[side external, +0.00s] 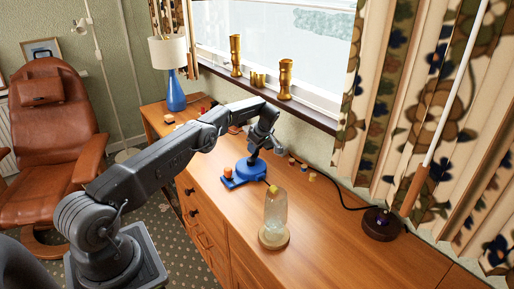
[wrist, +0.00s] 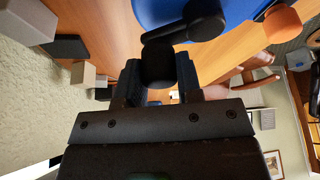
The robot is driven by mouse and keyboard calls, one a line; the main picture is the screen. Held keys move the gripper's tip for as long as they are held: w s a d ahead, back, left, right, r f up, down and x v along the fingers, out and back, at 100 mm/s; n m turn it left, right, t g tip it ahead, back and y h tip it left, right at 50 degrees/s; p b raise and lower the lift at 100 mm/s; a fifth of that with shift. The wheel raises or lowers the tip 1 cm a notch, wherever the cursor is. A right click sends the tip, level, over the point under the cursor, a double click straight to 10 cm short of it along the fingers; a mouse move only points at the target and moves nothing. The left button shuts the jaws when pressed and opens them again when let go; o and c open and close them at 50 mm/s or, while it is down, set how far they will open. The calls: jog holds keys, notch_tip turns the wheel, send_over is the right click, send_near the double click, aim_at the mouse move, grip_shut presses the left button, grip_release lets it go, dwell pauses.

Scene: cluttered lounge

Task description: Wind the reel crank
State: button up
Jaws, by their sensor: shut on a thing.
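The blue reel (side external: 253,172) sits on the wooden cabinet top, below my gripper (side external: 256,152). In the wrist view, part of the blue reel (wrist: 165,10) shows at the top edge. Its black crank arm (wrist: 172,32) runs from a round black hub down to a dark crank knob (wrist: 158,62). My gripper (wrist: 158,80) is shut on this knob, with one finger on each side. An orange knob (side external: 228,173) stands on the reel's blue base, and it also shows in the wrist view (wrist: 282,23). The fingertips are small and partly hidden in the side view.
A clear bottle (side external: 275,212) on a round base stands in front of the reel. Several small blocks (side external: 291,160) lie to its right. A dark lamp base (side external: 380,224) and cord are further right. A blue lamp (side external: 176,92) stands at the far end. The front right cabinet top is clear.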

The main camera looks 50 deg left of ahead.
jog(key=shift+s+a+n, duration=0.15)
jog(key=shift+s+n, duration=0.05)
jog(key=shift+n, duration=0.4)
jog(key=o, duration=0.9)
jog(key=shift+o, duration=0.2)
jog(key=v, duration=0.7)
jog(key=shift+r, duration=0.3)
jog(key=shift+w, duration=0.1)
